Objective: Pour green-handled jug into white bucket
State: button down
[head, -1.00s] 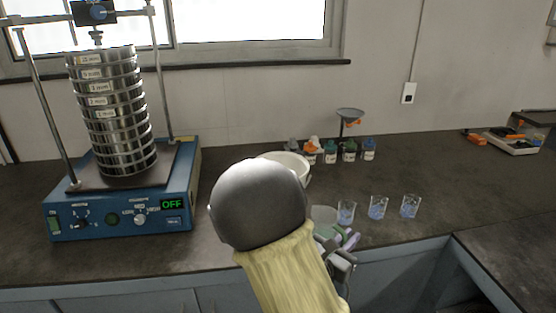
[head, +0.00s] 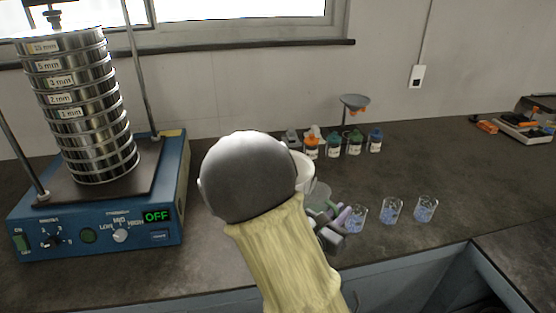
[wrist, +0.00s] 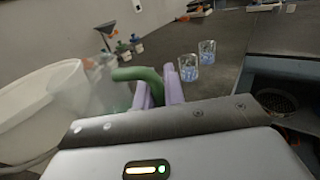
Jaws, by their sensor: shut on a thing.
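The white bucket (head: 304,168) stands on the bench, mostly hidden behind my arm in the head view. In the wrist view the bucket (wrist: 28,112) fills the left side, with its rim showing. My gripper (head: 338,215) is shut on the green handle of the jug (head: 318,195). In the wrist view the purple fingers of my gripper (wrist: 160,90) close around the green handle, and the clear jug (wrist: 98,92) is beside and partly over the bucket's rim. The jug's contents and exact tilt cannot be made out.
Beakers with blue contents (head: 391,211) stand right of the jug. Several small bottles (head: 333,146) and a funnel on a stand (head: 354,104) are behind. A sieve shaker (head: 95,190) reading OFF stands at left. The bench at right is mostly clear.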

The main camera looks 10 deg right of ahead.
jog(key=shift+w, duration=0.45)
jog(key=shift+r, duration=0.1)
notch_tip(320, 180, up, 11)
jog(key=w+n+p, duration=0.1)
jog(key=n+p, duration=0.1)
jog(key=p, duration=1)
jog(key=w+a+r+n+g+y+p, duration=0.1)
jog(key=w+a+r+n+p, duration=0.2)
jog(key=p, duration=1.1)
jog(key=shift+w+a+r+n+g, duration=0.25)
jog(key=shift+w+r+n+g, duration=0.2)
jog(key=shift+w+n, duration=1.4)
jog(key=shift+w+a+n+g+p, duration=0.3)
jog(key=shift+w+n+p, duration=0.15)
jog(key=shift+n+p, duration=0.7)
jog(key=shift+a, duration=0.1)
